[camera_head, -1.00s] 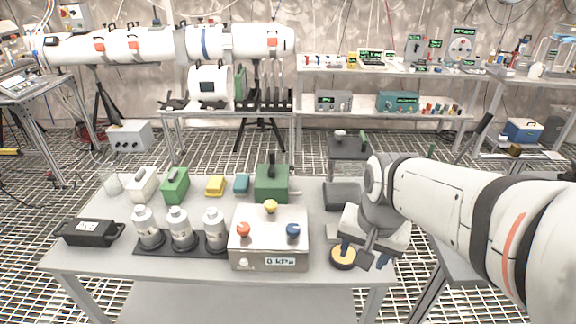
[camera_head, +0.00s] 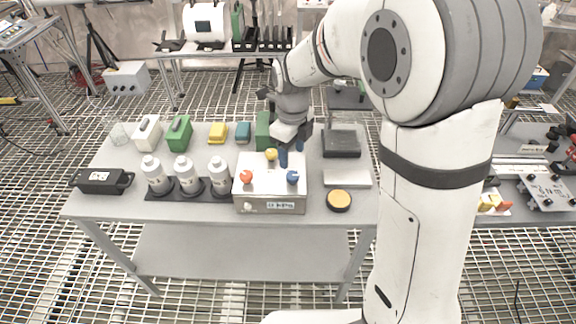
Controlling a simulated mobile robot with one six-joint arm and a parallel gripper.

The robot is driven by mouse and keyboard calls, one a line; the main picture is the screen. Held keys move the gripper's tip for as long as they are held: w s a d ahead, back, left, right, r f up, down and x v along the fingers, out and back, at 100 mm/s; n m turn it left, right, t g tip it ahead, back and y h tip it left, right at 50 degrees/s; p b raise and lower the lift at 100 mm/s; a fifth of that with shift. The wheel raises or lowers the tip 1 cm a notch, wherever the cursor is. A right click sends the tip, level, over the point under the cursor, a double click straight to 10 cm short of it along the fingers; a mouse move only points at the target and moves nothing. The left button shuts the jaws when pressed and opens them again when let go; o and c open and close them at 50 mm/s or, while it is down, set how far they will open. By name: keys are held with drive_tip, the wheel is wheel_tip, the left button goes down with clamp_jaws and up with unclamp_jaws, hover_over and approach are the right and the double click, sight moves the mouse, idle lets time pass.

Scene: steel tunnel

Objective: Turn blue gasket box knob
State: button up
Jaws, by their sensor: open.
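The gasket box (camera_head: 270,190) is a pale metal box on the table, with a display on its front that is too small to read clearly now. It has a red knob (camera_head: 246,176) at the left, a yellow knob (camera_head: 271,154) at the back and a blue knob (camera_head: 292,177) at the front right. My gripper (camera_head: 291,154) points down over the back right of the box, open and empty. Its fingers are behind and above the blue knob in the picture, apart from it. My wrist hides part of a green case (camera_head: 263,130) behind the box.
On the grey table (camera_head: 110,199), several grey-white bottles (camera_head: 188,176) stand in a black rack left of the box. A black case (camera_head: 102,181) lies at far left. A yellow-topped disc (camera_head: 339,199) and a dark block (camera_head: 341,143) are at right.

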sight(292, 174)
wheel_tip(292, 174, down, 8)
drive_tip(key=shift+r, duration=0.25)
drive_tip(key=shift+c, duration=0.5)
